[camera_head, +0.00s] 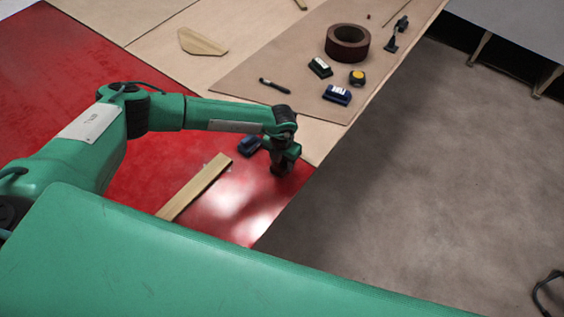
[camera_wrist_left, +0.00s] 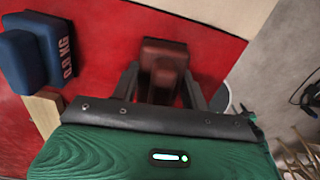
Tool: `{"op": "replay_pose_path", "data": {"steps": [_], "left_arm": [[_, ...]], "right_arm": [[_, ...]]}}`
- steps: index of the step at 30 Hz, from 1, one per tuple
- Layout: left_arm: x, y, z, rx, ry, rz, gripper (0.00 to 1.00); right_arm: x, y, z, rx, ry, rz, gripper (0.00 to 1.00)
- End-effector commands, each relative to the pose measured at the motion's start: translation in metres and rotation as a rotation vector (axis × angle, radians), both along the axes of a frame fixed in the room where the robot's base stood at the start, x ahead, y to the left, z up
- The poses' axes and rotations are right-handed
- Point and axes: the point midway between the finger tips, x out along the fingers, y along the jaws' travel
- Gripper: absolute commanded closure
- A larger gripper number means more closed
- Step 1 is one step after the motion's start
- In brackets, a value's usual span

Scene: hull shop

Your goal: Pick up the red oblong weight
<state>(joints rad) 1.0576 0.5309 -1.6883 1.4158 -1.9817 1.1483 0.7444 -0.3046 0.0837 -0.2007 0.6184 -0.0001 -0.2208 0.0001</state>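The red oblong weight (camera_wrist_left: 165,52) is dark red-brown with a stepped, narrower part. In the left wrist view it stands on the bright red surface, in line with my left gripper (camera_wrist_left: 163,88). The gripper's two dark fingers are spread, one on either side of the weight's near part, and do not look closed on it. In the head view my left gripper (camera_head: 280,170) is low over the red surface and hides the weight. My right gripper is not in view.
A blue weight (camera_wrist_left: 45,55) stands left of the fingers; it also shows in the head view (camera_head: 249,146). A wooden strip (camera_head: 195,187) lies nearby. A board (camera_head: 290,60) behind holds a tape roll (camera_head: 347,42), a blue block (camera_head: 337,95) and small tools. Grey floor lies right.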

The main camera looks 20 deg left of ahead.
Motion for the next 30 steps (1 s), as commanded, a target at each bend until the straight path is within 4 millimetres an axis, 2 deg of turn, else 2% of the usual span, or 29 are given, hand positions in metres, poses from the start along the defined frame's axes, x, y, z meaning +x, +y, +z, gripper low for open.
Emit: {"op": "replay_pose_path", "data": {"steps": [1, 6, 15, 20, 26, 30], "left_arm": [[0.0, 0.0, 0.0, 0.001, 0.0, 0.0, 0.68], [0.0, 0.001, 0.0, 0.001, 0.0, 0.001, 1.0], [0.002, 0.0, 0.003, -0.001, -0.003, 0.001, 1.0], [0.002, 0.0, 0.012, -0.002, -0.004, 0.0, 1.0], [0.003, 0.0, 0.044, -0.004, -0.006, 0.001, 1.0], [0.002, 0.0, 0.083, -0.004, -0.007, -0.001, 1.0]], "right_arm": [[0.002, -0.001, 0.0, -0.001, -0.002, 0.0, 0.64], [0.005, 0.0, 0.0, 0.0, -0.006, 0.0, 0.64], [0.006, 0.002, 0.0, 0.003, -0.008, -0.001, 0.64], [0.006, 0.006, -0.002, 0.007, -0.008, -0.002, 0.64], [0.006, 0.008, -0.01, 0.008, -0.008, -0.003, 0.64], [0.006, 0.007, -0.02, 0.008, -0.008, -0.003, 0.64]]}}
